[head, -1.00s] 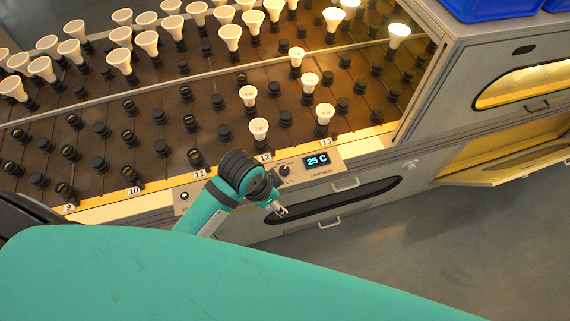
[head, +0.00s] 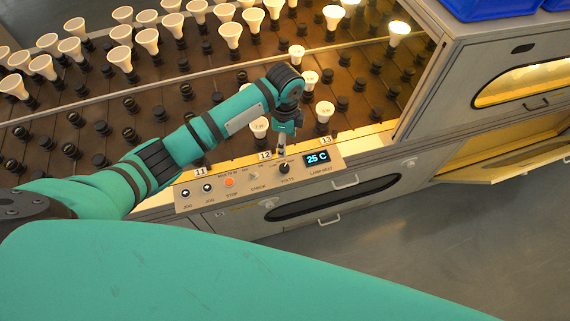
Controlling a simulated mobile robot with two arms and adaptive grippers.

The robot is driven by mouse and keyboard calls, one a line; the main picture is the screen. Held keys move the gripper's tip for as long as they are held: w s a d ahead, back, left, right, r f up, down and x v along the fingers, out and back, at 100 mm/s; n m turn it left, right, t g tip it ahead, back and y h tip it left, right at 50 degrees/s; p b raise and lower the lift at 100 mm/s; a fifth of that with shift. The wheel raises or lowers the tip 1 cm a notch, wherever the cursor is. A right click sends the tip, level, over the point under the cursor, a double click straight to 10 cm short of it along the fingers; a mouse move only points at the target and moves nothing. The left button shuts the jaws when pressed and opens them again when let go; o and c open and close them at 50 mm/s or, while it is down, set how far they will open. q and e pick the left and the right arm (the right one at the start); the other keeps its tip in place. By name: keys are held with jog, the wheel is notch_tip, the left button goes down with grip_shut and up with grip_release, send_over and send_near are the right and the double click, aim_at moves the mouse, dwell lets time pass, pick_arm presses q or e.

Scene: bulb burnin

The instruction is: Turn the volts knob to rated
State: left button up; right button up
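The volts knob (head: 284,169) is a small black dial on the grey control panel (head: 218,197), above the VOLTS label. The direction of its pointer is too small to read. My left gripper (head: 282,152) hangs pointing down at the panel's back edge, just above and behind the knob. Its fingertips look close together, but whether they are shut or slightly apart is too small to tell. I see no clear contact with the knob. My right gripper is not in view.
On the panel are a display (head: 317,157) reading 25 C, an orange stop button (head: 229,182), a check switch (head: 253,176) and two jog buttons. Behind is a rack with rows of sockets and white bulbs (head: 324,111), some lit. An open lower door (head: 520,167) stands at right.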

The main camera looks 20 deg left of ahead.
aim_at(285, 167)
pick_arm(q)
notch_tip(285, 167, down, 14)
jog(key=shift+f, duration=0.15)
dwell(0.3)
grip_shut()
